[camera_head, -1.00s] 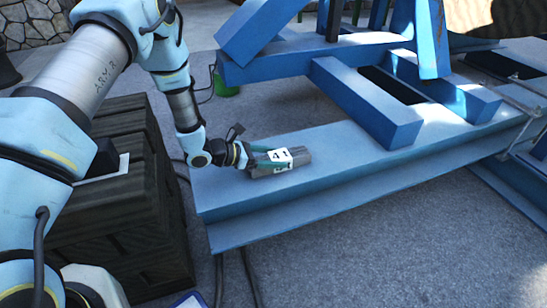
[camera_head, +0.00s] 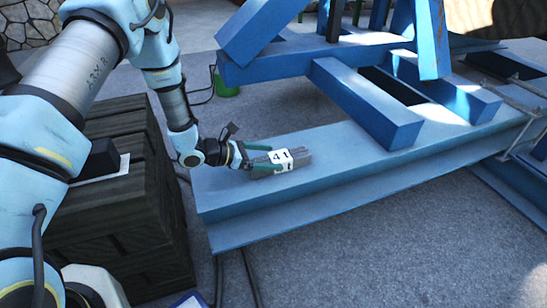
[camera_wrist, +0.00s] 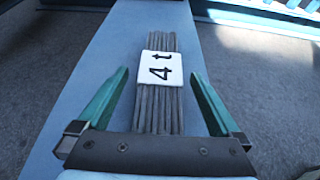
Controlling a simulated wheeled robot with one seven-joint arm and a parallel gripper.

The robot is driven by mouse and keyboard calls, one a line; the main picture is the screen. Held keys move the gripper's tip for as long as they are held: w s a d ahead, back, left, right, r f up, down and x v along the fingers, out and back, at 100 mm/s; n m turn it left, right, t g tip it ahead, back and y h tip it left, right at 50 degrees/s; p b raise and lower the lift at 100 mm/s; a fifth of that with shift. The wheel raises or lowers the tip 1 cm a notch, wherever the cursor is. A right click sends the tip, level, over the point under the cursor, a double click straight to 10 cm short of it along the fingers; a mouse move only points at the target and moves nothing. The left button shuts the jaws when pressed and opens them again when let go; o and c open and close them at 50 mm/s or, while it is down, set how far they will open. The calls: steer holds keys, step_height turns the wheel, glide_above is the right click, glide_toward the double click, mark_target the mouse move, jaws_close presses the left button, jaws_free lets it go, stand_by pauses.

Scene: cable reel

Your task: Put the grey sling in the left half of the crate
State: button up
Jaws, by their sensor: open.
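The grey sling (camera_head: 302,158) is a bundle of grey strands with a white tag marked "4 t". It lies on the blue steel beam (camera_head: 340,190), near the beam's left end. In the wrist view the sling (camera_wrist: 160,110) runs lengthwise between the two green fingers, its near end close to the palm. My gripper (camera_head: 262,158) is open around the near part of the sling, with a gap on each side in the wrist view (camera_wrist: 158,82). I cannot make out an open crate with two halves in these frames.
A dark wooden box (camera_head: 130,220) stands left of the beam, with a white sheet and a black block on top. The blue reel stand (camera_head: 370,100) rises behind the sling. A green bucket (camera_head: 226,86) stands on the floor behind.

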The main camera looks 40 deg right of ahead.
steer(key=v, duration=1)
steer(key=shift+a+r, duration=0.1)
steer(key=shift+a+r, duration=0.2)
steer(key=shift+r, duration=0.05)
steer(key=a+r+m+t+y, duration=0.2)
steer(key=a+r+m+y, duration=0.2)
steer(key=a, duration=0.9)
steer(key=w+a+r+m+t+y, duration=0.1)
steer(key=a+r+m+y, duration=0.3)
steer(key=a, duration=0.8)
steer(key=w+a+r+m+t+y, duration=0.1)
steer(key=a+r+m+t+y, duration=0.2)
steer(key=a+r+m, duration=0.4)
steer(key=a+r+y, duration=0.1)
steer(key=a, duration=0.5)
steer(key=shift+w+a+r, duration=0.25)
steer(key=shift+a, duration=0.1)
